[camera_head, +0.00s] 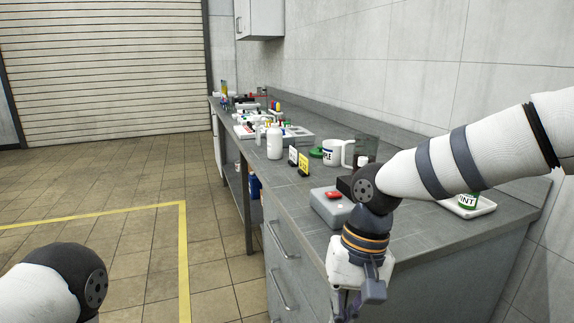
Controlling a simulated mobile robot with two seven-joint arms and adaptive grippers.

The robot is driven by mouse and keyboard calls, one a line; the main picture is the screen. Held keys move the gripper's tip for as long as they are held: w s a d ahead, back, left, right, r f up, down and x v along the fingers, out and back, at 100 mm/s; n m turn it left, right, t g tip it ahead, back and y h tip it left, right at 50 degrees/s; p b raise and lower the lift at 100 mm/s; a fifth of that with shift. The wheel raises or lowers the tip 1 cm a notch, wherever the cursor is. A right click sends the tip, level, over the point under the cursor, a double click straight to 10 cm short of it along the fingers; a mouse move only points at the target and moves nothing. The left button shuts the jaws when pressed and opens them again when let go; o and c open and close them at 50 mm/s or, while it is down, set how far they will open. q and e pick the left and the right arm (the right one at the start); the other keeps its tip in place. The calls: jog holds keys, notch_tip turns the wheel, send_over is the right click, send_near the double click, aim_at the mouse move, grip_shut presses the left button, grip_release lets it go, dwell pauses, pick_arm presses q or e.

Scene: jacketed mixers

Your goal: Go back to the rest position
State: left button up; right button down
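My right arm comes in from the right over the near end of the grey bench (410,238). My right gripper (358,304) hangs down in front of the bench's near end, with its fingertips near the bottom edge of the picture. I see nothing held in it, but I cannot tell how far its fingers are apart. My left arm shows only as a white and black joint at the bottom left, over the floor. My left gripper is out of the picture.
A grey box with a red button (333,195) sits on the bench close to my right arm. A white mug (332,152), a white bottle (274,142) and small yellow and white signs (303,166) stand behind it. A white tray (484,209) lies right. The tiled floor left is clear.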

jog(key=s+f+g+y, duration=0.2)
jog(key=s+f, duration=1.6)
jog(key=f, duration=0.2)
jog(key=s+d+f+t+h, duration=0.1)
jog(key=s+d+f+h, duration=0.2)
jog(key=s+d, duration=1.1)
jog(key=shift+s+f+h, duration=0.4)
jog(key=shift+s+f, duration=0.15)
jog(key=shift+s, duration=0.3)
